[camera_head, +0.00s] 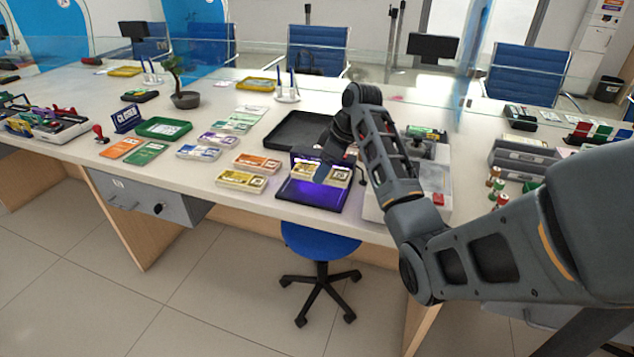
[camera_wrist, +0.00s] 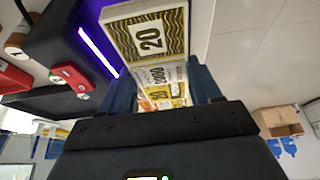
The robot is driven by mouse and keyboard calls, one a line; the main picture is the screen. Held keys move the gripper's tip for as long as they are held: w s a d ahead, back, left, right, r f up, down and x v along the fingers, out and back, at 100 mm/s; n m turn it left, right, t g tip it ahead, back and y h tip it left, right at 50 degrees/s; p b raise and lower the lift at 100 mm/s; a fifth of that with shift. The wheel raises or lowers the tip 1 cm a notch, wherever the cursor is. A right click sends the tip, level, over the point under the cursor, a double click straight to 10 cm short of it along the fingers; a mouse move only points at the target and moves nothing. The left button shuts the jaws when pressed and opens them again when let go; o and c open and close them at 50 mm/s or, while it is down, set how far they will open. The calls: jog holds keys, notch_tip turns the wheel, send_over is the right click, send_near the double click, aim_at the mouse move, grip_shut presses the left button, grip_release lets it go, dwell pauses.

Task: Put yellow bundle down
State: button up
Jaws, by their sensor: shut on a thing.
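My gripper (camera_head: 321,172) is shut on a yellow banknote bundle (camera_head: 338,175). In the wrist view the bundle (camera_wrist: 148,40) shows a "20" and a printed "2000" band, and it sticks out between the fingers of my gripper (camera_wrist: 162,90). In the head view the bundle is in front of or over a dark detector (camera_head: 300,203) with a violet-lit bed. I cannot tell whether it touches the detector. The violet strip of the detector (camera_wrist: 75,42) also shows in the wrist view.
Another yellowish bundle (camera_head: 241,181) and an orange bundle (camera_head: 257,163) lie left of the detector. A black tray (camera_head: 285,130) is behind it. A pale machine (camera_head: 440,180) stands to the right. A blue stool (camera_head: 318,241) is below the counter edge.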

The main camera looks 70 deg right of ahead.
aim_at(316, 192)
jog(key=shift+w+f, duration=0.4)
jog(key=shift+w, duration=0.2)
jog(key=shift+w+f, duration=0.35)
jog(key=shift+w, duration=0.25)
jog(key=shift+f, duration=2)
jog(key=o, duration=1.1)
jog(key=shift+f, duration=0.1)
